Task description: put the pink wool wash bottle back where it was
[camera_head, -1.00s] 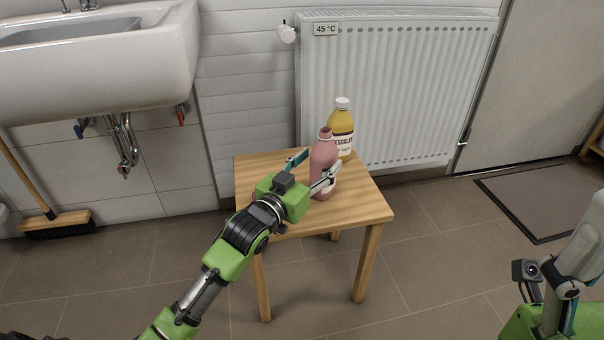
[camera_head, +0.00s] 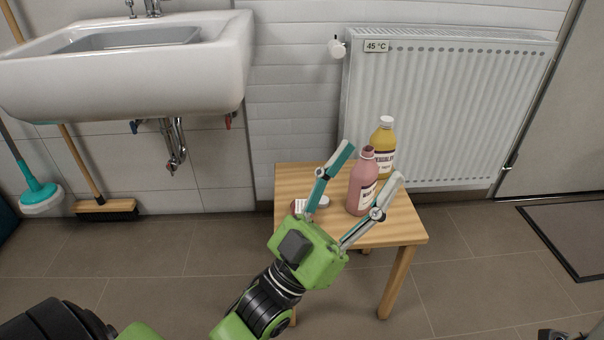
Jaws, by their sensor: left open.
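The pink wool wash bottle (camera_head: 361,186) stands upright on a small wooden table (camera_head: 405,231).
A yellow bottle (camera_head: 384,140) with a white cap stands just behind the pink one. A small white and red item (camera_head: 318,203) lies on the table beside my left finger. A radiator (camera_head: 450,110) is behind; a sink (camera_head: 130,65) is at the left.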

